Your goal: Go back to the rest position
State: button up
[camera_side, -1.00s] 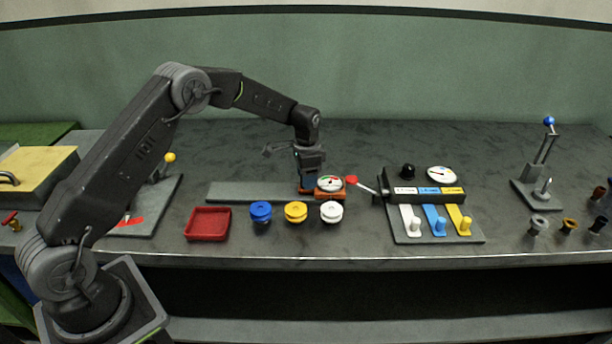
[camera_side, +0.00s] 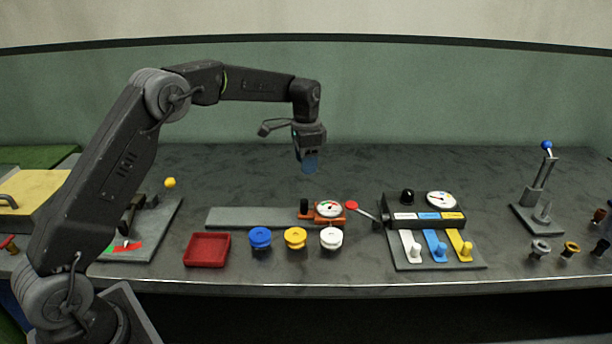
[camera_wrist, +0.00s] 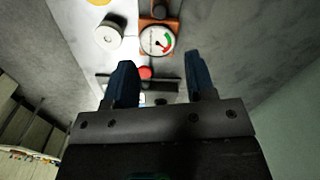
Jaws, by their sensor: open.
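My gripper (camera_side: 309,163) is raised above the bench, pointing down, apart from everything beneath it. In the wrist view my gripper (camera_wrist: 158,82) shows two blue fingers spread apart with nothing held between them. Below it in the side view is an orange block (camera_side: 309,216) with a black knob (camera_side: 304,205) and a round dial gauge (camera_side: 329,208). The gauge also shows in the wrist view (camera_wrist: 157,40), past the fingertips.
A grey strip (camera_side: 250,217) lies left of the orange block. In front are a red tray (camera_side: 207,249) and blue (camera_side: 260,237), yellow (camera_side: 295,237) and white (camera_side: 331,237) spools. A valve panel (camera_side: 430,241) and a blue-knobbed lever (camera_side: 541,180) stand right. The back of the bench is clear.

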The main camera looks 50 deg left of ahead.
jog(key=shift+r, duration=0.45)
jog(key=s+d+r+n+t, duration=0.2)
jog(key=s+d+r, duration=0.3)
jog(key=s+r, duration=0.8)
jog(key=s+d+f+n+t, duration=0.1)
jog(key=s+d+n, duration=0.1)
jog(key=s, duration=0.9)
jog(key=s+d+f+n+t, duration=0.2)
jog(key=s, duration=0.9)
jog(key=shift+d+f+t, duration=0.25)
jog(key=shift+t, duration=0.05)
